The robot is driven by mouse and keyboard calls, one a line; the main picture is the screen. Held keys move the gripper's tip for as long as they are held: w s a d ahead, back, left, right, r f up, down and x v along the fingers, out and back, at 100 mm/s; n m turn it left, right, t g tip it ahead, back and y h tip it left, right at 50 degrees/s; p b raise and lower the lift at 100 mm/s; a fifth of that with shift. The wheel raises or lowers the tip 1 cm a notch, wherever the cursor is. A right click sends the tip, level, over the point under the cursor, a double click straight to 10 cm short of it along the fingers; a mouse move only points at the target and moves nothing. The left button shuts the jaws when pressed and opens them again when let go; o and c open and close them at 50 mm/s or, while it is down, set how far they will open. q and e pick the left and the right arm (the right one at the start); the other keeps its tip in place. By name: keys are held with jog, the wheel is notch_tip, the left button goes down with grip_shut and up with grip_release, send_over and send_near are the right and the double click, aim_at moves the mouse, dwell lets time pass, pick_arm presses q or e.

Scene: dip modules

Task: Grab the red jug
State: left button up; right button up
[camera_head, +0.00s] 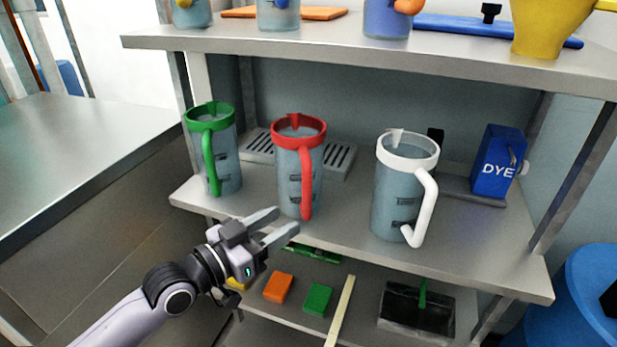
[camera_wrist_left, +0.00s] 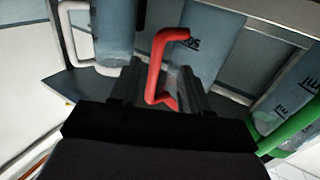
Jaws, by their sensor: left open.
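The red jug (camera_head: 299,165) stands upright on the middle shelf, a clear grey-blue body with a red rim and a red handle facing front. My left gripper (camera_head: 279,226) is open in front of and below the jug, its fingers pointing toward the jug's lower part. In the left wrist view the red handle (camera_wrist_left: 155,75) shows between and beyond the two dark fingers (camera_wrist_left: 160,85). Whether a finger touches the handle I cannot tell. My right gripper is in neither view.
A green-handled jug (camera_head: 222,160) stands to the left and a white-handled jug (camera_head: 399,190) to the right on the same shelf (camera_head: 350,240). A blue dye box (camera_head: 497,160) is at the right end. The upper shelf (camera_head: 450,65) overhangs behind.

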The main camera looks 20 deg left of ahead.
aim_at(304, 210)
pick_arm(q)
jog(key=p+x, duration=0.1)
jog(key=x, duration=0.6)
jog(key=shift+d+r, duration=0.15)
jog(key=shift+d, duration=0.1)
grip_shut()
